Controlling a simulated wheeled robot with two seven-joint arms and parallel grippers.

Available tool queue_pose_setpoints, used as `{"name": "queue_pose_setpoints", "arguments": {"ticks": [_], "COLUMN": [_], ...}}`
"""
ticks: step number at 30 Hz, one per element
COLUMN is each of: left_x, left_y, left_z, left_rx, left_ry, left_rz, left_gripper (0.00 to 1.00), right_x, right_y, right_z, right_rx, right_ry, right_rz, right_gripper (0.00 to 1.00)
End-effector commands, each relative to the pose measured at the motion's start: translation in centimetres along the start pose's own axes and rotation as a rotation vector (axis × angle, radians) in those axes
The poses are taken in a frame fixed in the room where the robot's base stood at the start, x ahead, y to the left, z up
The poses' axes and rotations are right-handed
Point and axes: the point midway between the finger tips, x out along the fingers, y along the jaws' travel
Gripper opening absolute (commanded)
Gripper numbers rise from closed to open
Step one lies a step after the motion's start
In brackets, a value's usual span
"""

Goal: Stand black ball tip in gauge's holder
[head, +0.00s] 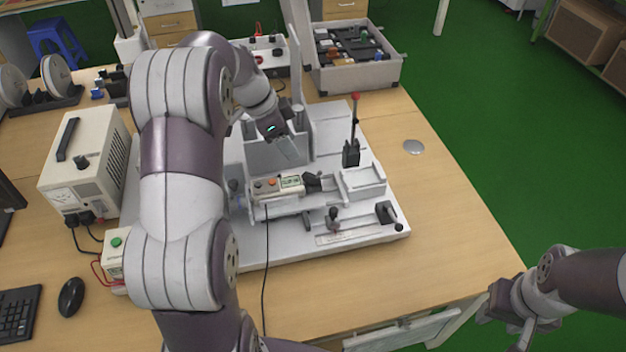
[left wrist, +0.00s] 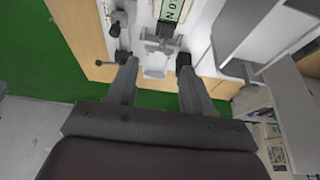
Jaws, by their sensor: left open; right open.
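The gauge (head: 278,186) lies flat on the white test stand (head: 350,245), with coloured buttons and a small display. A black piece (head: 313,182) sits at its right end; I cannot tell whether this is the holder. I cannot pick out the black ball tip for certain. My left gripper (head: 287,150) is above the stand, behind the gauge, open, with nothing visible between its fingers. In the left wrist view, its fingers (left wrist: 157,72) are spread apart over the stand, with the gauge's label (left wrist: 172,10) at the top. My right gripper (head: 512,312) is open and empty off the table's front right.
A grey tray (head: 385,76) of small dark parts stands at the back. A red-knobbed lever (head: 354,120) rises from the stand. A power supply (head: 98,145), mouse (head: 71,297) and keyboard (head: 18,312) are on the left.

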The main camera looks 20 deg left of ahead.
Motion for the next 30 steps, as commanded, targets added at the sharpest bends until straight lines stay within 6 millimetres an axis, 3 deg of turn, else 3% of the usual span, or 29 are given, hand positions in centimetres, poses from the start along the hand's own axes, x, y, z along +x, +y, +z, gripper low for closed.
{"name": "queue_pose_setpoints", "arguments": {"ticks": [1, 2, 11, 18, 26, 28, 30], "left_x": [2.3, 3.1, 6.9, 11.1, 11.9, 11.9, 11.8], "left_y": [0.1, 0.0, -0.1, -0.6, -0.6, -0.6, -0.6], "left_z": [0.5, 0.5, 0.2, 0.7, 0.7, 0.7, 0.7], "left_rx": [0.005, 0.005, 0.0, 0.0, 0.0, 0.0, 0.0], "left_ry": [-0.001, -0.001, -0.003, -0.003, -0.002, -0.003, -0.003], "left_rz": [0.002, 0.001, 0.002, 0.002, -0.002, -0.002, -0.002], "left_gripper": [0.51, 0.51, 0.51, 0.51, 0.51, 0.35, 0.12], "right_x": [2.2, 2.9, 1.8, 1.0, 1.0, 1.0, 1.0], "right_y": [0.0, 0.0, 0.0, 0.0, 0.0, 0.0, 0.0], "right_z": [0.3, 0.4, 0.2, 0.1, 0.1, 0.1, 0.1], "right_rx": [0.0, 0.0, 0.0, 0.0, 0.0, 0.0, 0.0], "right_ry": [-0.001, -0.001, 0.0, -0.001, -0.001, -0.001, -0.001], "right_rz": [0.0, 0.0, 0.0, 0.0, 0.0, 0.0, 0.0], "right_gripper": [0.46, 0.46, 0.46, 0.46, 0.46, 0.46, 0.46]}}
